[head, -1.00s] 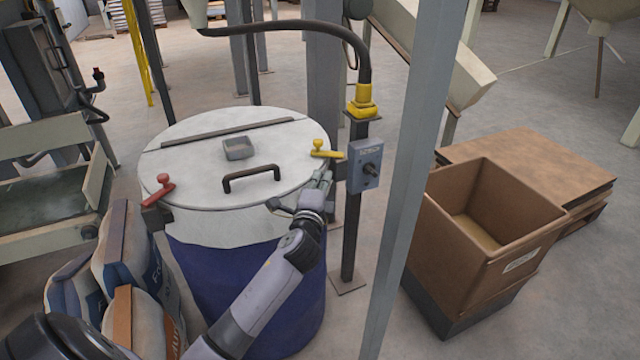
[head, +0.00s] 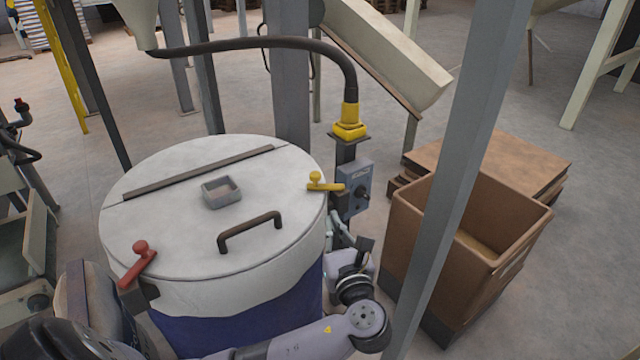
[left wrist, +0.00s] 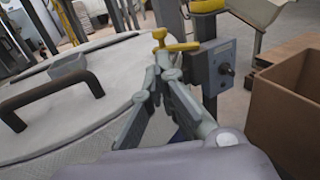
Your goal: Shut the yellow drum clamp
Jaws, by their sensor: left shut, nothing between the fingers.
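The yellow drum clamp (head: 325,186) sits at the right rim of the white-lidded drum (head: 170,215). Its knob is on the lid side and its bar reaches out over the rim toward the grey switch box. It also shows in the left wrist view (left wrist: 176,46), just beyond my fingertips. My left gripper (head: 334,222) is shut and empty, beside the drum's right side and below the clamp. In the left wrist view its fingers (left wrist: 160,62) meet close to the clamp; I cannot tell whether they touch it. My right gripper is not in view.
A grey switch box (head: 356,187) on a post stands close to the clamp's right. A grey upright (head: 455,170) and a brown bin (head: 403,232) are further right. A red clamp (head: 138,262) and a black handle (head: 250,230) are on the drum.

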